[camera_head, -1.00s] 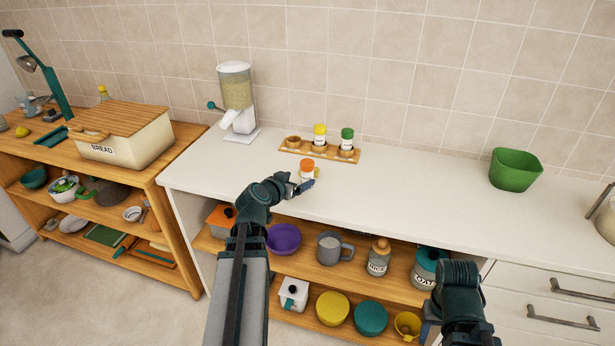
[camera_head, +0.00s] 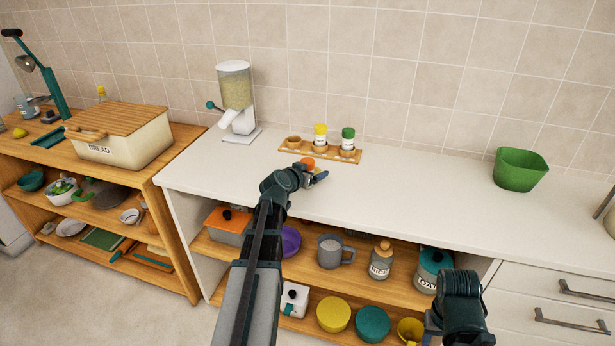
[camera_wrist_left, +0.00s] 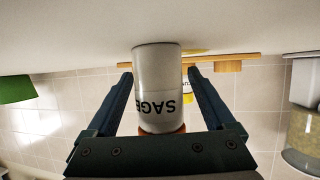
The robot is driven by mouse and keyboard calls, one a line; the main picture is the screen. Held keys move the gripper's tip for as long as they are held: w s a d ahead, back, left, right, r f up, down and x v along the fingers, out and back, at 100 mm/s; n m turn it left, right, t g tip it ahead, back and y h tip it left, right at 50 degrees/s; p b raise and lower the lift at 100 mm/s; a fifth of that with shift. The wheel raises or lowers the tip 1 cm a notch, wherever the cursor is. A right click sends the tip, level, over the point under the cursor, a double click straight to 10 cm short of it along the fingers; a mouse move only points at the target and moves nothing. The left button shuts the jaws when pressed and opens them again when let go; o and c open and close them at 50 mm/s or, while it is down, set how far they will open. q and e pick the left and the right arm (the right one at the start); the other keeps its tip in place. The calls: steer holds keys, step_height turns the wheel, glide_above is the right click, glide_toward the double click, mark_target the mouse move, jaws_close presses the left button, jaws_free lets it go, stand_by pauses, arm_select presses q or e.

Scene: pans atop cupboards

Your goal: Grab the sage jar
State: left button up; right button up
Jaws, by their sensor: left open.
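The sage jar (camera_wrist_left: 157,80) is white with dark SAGE lettering and an orange lid. In the head view its orange lid (camera_head: 308,162) shows on the white counter in front of the spice rack, and my wrist hides most of its body. My left gripper (camera_head: 314,176) is open at the jar. In the left wrist view, which is upside down, the jar stands between the two spread fingers, with a gap visible on the right. My right arm shows at the lower right of the head view, but its fingers do not.
A wooden spice rack (camera_head: 290,150) behind the jar holds a yellow-lidded jar (camera_head: 320,134) and a green-lidded jar (camera_head: 347,138). A grain dispenser (camera_head: 236,95) stands to the left. The counter between is clear.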

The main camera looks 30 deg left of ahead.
arm_select(q)
steer(key=shift+s, duration=0.1)
steer(key=shift+c, duration=0.3)
jaws_close()
steer(key=shift+r, duration=0.1)
